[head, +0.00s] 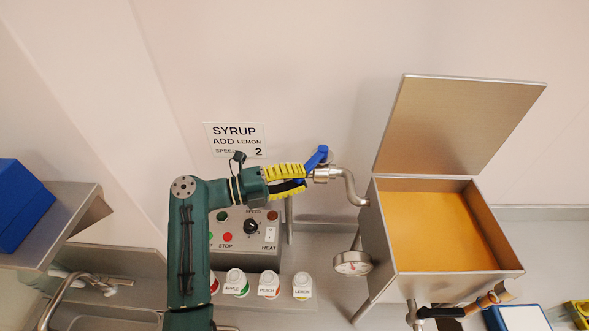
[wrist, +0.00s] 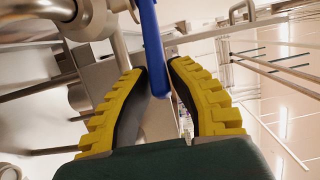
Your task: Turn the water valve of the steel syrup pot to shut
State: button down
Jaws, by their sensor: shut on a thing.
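The steel syrup pot (head: 375,235) stands at the right with orange contents and its square lid (head: 455,120) raised. A curved steel pipe (head: 352,185) leaves its left wall and ends at the water valve (head: 322,174). The valve's blue lever (head: 318,157) slants up and to the right in the head view. My gripper (head: 303,178) comes from the left, its yellow-and-black fingers at the lever. In the wrist view the blue lever (wrist: 151,40) runs down between the fingertips of my gripper (wrist: 160,75). The fingers are closed on it.
A control box (head: 250,240) with a knob and buttons stands below my arm. Several labelled bottles (head: 268,284) stand in front of it. A dial gauge (head: 352,263) hangs on the pot's left side. A second tap (head: 440,312) sits below the pot's front.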

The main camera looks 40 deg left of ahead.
jog(key=shift+d, duration=0.1)
jog(key=shift+w+d+p, duration=0.25)
jog(key=shift+d+p, duration=0.75)
jog(key=shift+d, duration=0.2)
jog(key=shift+w+d+p, duration=0.3)
jog(key=shift+d+p, duration=0.05)
jog(key=shift+d, duration=0.2)
jog(key=shift+w+d+p, duration=0.25)
jog(key=shift+d+p, duration=0.05)
jog(key=shift+d, duration=0.2)
